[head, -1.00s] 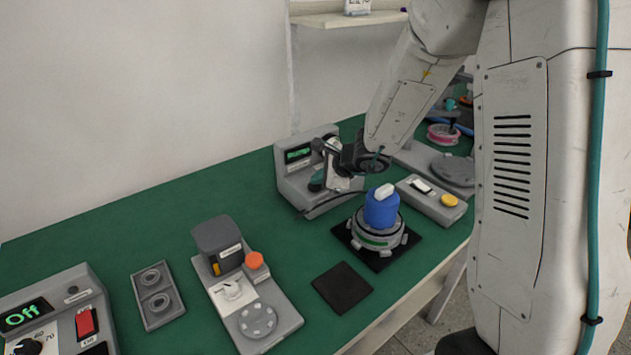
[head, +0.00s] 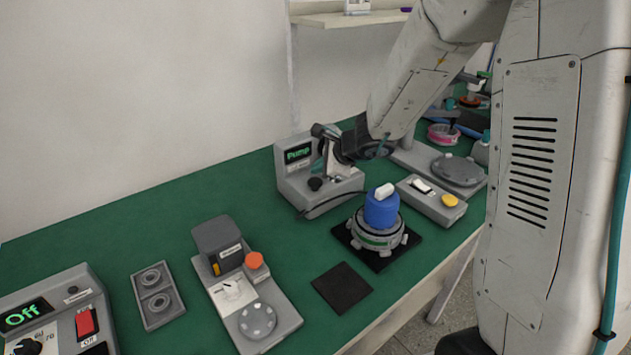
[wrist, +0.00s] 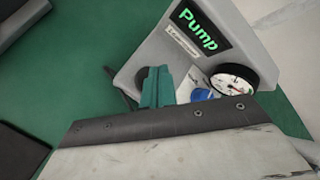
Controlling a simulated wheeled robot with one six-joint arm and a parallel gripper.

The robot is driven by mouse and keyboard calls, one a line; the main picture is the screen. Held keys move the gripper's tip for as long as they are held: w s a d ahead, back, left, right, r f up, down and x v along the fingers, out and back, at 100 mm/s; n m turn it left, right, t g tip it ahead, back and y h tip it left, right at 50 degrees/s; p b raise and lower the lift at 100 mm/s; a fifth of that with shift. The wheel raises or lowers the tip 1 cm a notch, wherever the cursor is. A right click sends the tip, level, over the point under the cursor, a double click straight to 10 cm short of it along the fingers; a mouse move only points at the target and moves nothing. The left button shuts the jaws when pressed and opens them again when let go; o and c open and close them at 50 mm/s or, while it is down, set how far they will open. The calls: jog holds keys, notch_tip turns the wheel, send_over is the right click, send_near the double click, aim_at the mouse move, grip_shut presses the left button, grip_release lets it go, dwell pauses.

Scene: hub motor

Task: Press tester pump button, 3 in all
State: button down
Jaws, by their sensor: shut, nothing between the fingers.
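The tester (head: 290,176) is a grey box at the back of the green bench, with a display (head: 298,153) lit "Pump" in green. The display also reads "Pump" in the wrist view (wrist: 197,29). A dark round button-like knob (head: 315,184) sits on the tester's low front part. My gripper (head: 321,165) is above it, shut and empty. In the wrist view, my teal fingertips (wrist: 160,85) overlap a dark round part. A small blue piece (wrist: 201,95) shows right of the fingers, partly hidden; I cannot tell whether it is the pump button. A dial gauge (wrist: 234,80) is beside it.
A hub motor (head: 378,238) with a blue cap (head: 381,209) stands on a black mat in front of the tester. A grey switch box (head: 432,202) with a yellow button is to the right. A dark cable curves in front of the tester.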

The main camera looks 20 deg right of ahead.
aim_at(318, 183)
jog(key=shift+r, duration=2.15)
jog(key=s+a+r+n+g+y, duration=0.1)
jog(key=s+a+n+g, duration=0.1)
jog(key=s+n, duration=0.3)
jog(key=s+a+r+n+g, duration=0.15)
jog(key=s+n, duration=0.25)
jog(key=s, duration=0.4)
jog(key=s+a+r+n+g+y, duration=0.1)
jog(key=s+a+n+g, duration=0.1)
jog(key=s+n+g, duration=0.3)
jog(key=s+d+r+n+t+h, duration=0.1)
jog(key=s+d+r+n+h, duration=0.2)
jog(key=s, duration=0.6)
jog(key=s+d+r+n+t+h, duration=0.1)
jog(key=s+d+r+n+h, duration=0.2)
jog(key=s, duration=0.7)
jog(key=shift+d+r+n+h, duration=0.3)
jog(key=shift+d+r+n, duration=0.2)
jog(key=shift+d, duration=0.55)
jog(key=shift+f, duration=0.1)
